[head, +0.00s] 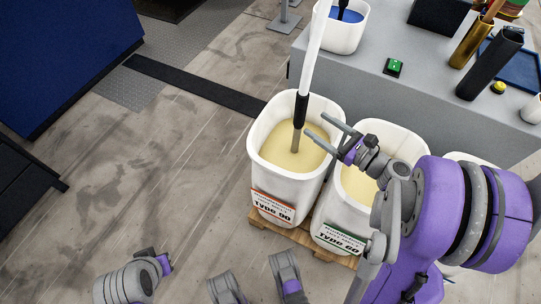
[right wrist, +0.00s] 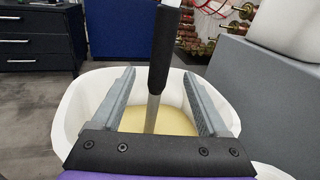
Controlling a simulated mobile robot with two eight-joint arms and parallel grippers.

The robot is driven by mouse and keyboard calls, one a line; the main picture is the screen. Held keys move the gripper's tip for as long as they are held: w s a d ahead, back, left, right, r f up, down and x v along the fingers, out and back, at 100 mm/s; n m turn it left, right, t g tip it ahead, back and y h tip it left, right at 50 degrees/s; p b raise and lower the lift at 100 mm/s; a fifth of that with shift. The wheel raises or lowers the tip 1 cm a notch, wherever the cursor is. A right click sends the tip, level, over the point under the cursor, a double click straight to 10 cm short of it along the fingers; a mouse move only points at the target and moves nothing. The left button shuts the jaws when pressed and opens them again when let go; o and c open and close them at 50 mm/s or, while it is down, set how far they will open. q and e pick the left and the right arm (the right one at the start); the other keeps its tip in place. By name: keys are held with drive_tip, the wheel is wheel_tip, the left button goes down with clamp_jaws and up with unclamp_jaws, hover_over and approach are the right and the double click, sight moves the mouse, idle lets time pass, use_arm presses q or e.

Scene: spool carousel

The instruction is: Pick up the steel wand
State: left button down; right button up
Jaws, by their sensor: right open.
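The steel wand (head: 301,107) stands nearly upright, slightly tilted, in the left white tub (head: 262,172) labelled "TYPE 90". It has a pale upper shaft, a black grip and a grey lower shaft ending in the yellowish contents. In the right wrist view the wand (right wrist: 163,50) rises in line with the gap between the open fingers (right wrist: 159,72). I cannot tell whether it is between the tips or just beyond them.
A second white tub (head: 342,212), labelled "TYPE 60", stands close on the right; both are on a wooden pallet (head: 302,236). A grey bench (head: 425,92) behind holds a green switch (head: 393,67), a white bucket (head: 341,36) and cylinders. The floor at left is open.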

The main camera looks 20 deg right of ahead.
sight(301, 103)
drive_tip(key=w+a+m+b, duration=0.1)
drive_tip(key=w+a, duration=0.3)
drive_tip(key=w, duration=0.6)
drive_tip(key=shift+a+t, duration=0.15)
drive_tip(key=shift+t, duration=0.25)
drive_tip(key=shift+s+r, duration=0.1)
clamp_jaws()
idle(0.9)
